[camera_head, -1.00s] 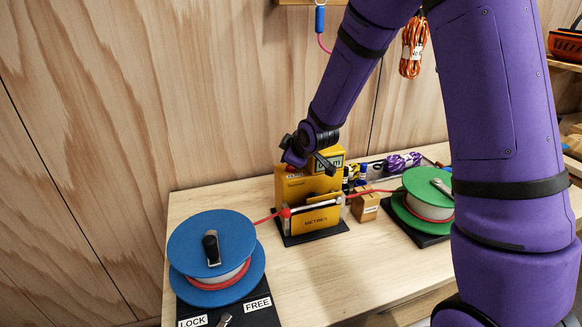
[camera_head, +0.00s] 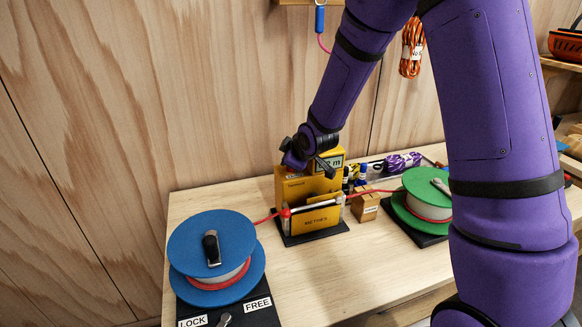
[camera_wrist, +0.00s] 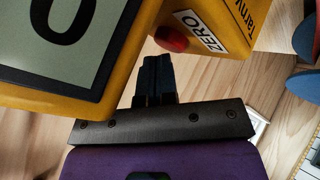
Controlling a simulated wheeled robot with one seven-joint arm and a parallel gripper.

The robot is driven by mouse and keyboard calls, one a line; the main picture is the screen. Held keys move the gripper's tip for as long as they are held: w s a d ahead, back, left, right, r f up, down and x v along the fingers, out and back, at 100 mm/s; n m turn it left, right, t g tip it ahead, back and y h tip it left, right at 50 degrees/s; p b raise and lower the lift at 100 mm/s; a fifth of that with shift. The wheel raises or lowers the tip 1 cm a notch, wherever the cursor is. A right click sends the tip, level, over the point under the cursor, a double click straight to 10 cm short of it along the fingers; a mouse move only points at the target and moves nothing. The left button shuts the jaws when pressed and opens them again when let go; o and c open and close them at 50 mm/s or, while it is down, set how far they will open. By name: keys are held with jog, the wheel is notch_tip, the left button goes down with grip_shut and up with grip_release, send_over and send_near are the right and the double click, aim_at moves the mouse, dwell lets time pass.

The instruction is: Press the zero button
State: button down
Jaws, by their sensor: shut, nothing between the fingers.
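The yellow rope meter (camera_head: 293,189) stands on the table, a red rope running into its front. In the wrist view, a red round button (camera_wrist: 172,38) sits on the meter's yellow face beside a white "ZERO" label (camera_wrist: 200,32). The meter's grey display (camera_wrist: 55,45) shows part of a large digit; its full reading is cut off. My gripper (camera_wrist: 157,66) is shut and empty, its dark fingertips just below the red button in the picture. I cannot tell whether they touch it. In the head view, my gripper (camera_head: 327,167) partly covers the meter's top and display.
A blue rope reel (camera_head: 190,245) stands left with LOCK and FREE labels beside it. A green reel (camera_head: 425,190) is at right. A small cardboard box (camera_head: 365,206) and a tray with a purple rope coil (camera_head: 402,162) are near the meter. The front middle table is clear.

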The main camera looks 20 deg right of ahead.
jog(key=shift+f, duration=0.2)
dwell(0.4)
jog(key=shift+r, duration=0.85)
jog(key=shift+r, duration=2.5)
jog(key=shift+r, duration=0.1)
